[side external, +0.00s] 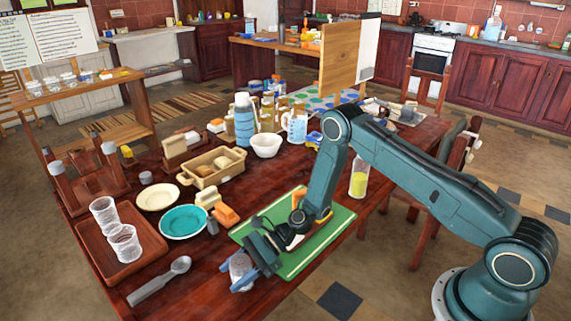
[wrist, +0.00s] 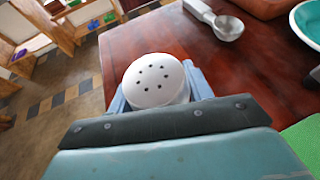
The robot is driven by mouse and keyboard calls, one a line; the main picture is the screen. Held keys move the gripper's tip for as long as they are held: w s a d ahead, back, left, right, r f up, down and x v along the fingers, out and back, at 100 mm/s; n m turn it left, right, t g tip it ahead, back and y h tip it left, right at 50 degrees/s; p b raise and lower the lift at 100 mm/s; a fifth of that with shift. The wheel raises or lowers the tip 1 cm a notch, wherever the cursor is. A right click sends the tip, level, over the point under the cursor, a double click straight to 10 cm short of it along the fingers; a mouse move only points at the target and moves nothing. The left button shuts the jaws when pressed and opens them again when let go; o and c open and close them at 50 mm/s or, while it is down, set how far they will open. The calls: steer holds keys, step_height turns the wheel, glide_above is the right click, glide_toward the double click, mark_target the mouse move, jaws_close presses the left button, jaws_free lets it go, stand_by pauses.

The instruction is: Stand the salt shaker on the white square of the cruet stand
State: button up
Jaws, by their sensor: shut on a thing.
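The salt shaker (wrist: 155,82) has a rounded white top with several dark holes. In the wrist view it sits between the blue fingers of my gripper (wrist: 158,90), which is shut on it. In the side view my gripper (side external: 243,274) is low at the front edge of the table, with the pale shaker (side external: 238,266) between its fingers. Its lower part is hidden, and I cannot tell whether it touches the table. I cannot clearly pick out the cruet stand or its white square in either view.
A green board (side external: 310,250) lies under my arm. A teal plate (side external: 184,222), orange block (side external: 225,216), grey measuring spoon (side external: 160,281) and brown tray (side external: 92,238) with two glasses are to the left. A bottle (side external: 358,182) stands behind my arm. Bare table lies left of my gripper.

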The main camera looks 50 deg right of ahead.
steer(key=o, duration=1.1)
steer(key=shift+o, duration=0.2)
steer(key=shift+d, duration=0.15)
steer(key=v, duration=1.3)
steer(key=shift+d, duration=0.25)
steer(key=shift+r, duration=0.15)
